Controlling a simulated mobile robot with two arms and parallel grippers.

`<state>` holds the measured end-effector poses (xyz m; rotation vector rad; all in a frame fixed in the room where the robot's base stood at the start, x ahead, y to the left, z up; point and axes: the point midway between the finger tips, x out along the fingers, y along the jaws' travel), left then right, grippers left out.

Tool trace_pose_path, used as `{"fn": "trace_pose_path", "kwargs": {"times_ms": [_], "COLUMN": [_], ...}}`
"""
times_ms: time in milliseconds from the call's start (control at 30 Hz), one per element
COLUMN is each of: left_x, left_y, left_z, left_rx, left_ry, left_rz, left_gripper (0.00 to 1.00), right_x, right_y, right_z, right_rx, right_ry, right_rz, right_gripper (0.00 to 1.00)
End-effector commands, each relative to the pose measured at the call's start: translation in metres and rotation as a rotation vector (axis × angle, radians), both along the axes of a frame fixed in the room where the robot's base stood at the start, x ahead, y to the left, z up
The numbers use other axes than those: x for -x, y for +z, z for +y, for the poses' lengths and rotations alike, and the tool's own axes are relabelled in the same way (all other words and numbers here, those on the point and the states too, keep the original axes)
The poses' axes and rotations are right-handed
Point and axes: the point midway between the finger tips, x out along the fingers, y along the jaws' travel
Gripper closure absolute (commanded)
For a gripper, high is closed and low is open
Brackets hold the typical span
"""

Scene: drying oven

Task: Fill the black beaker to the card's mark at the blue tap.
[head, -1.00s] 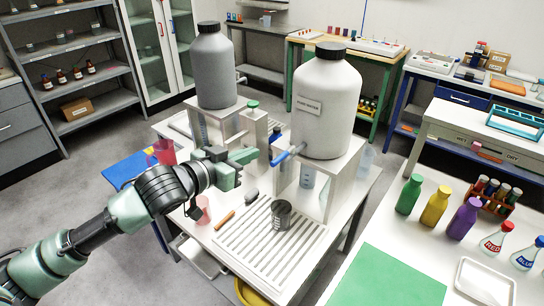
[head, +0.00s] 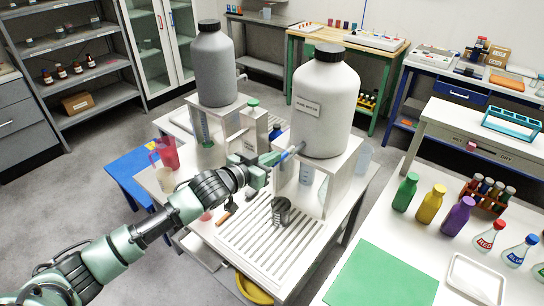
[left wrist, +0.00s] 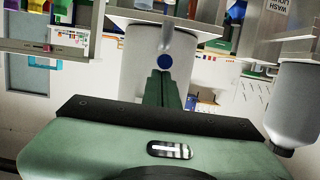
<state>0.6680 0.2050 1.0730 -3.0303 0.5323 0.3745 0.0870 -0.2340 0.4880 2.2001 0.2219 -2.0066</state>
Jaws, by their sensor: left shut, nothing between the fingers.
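The black beaker (head: 281,210) stands upright on the slatted drain tray (head: 255,240), below and in front of the large white tank (head: 325,100). The blue tap (head: 287,156) sticks out at the left of that tank's base. My left gripper (head: 274,160) is shut and empty, its fingertips right at the tap's blue end. In the left wrist view the shut fingers (left wrist: 162,85) point at a round blue end (left wrist: 165,62); whether they touch it I cannot tell. The liquid level in the beaker and the card's mark cannot be made out. My right gripper is not in view.
A grey tank (head: 213,70) stands on its own stand behind left. A pink jug (head: 167,153) is at the bench's left edge. An orange-brown stick (head: 223,218) lies left of the tray. A green mat (head: 385,272) leaves free room on the right table.

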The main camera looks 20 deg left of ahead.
Motion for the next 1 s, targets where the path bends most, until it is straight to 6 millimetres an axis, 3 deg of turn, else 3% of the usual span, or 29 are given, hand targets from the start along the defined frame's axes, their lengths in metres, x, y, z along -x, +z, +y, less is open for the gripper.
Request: {"fn": "trace_pose_path", "kwargs": {"times_ms": [267,633,1000], "left_x": [0.001,0.003,0.004], "left_y": [-0.005,-0.026,-0.023], "left_z": [0.0,0.0,0.001], "left_rx": [0.005,0.062,0.065], "left_ry": [0.0,0.0,0.0], "left_rz": [-0.009,-0.166,-0.181], "left_gripper": [1.0,1.0,1.0], "right_x": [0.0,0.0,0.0], "right_y": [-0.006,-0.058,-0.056], "right_z": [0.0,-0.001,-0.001], "right_rx": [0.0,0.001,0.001], "right_ry": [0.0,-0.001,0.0], "right_rz": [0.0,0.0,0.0], "right_gripper": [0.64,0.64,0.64]}}
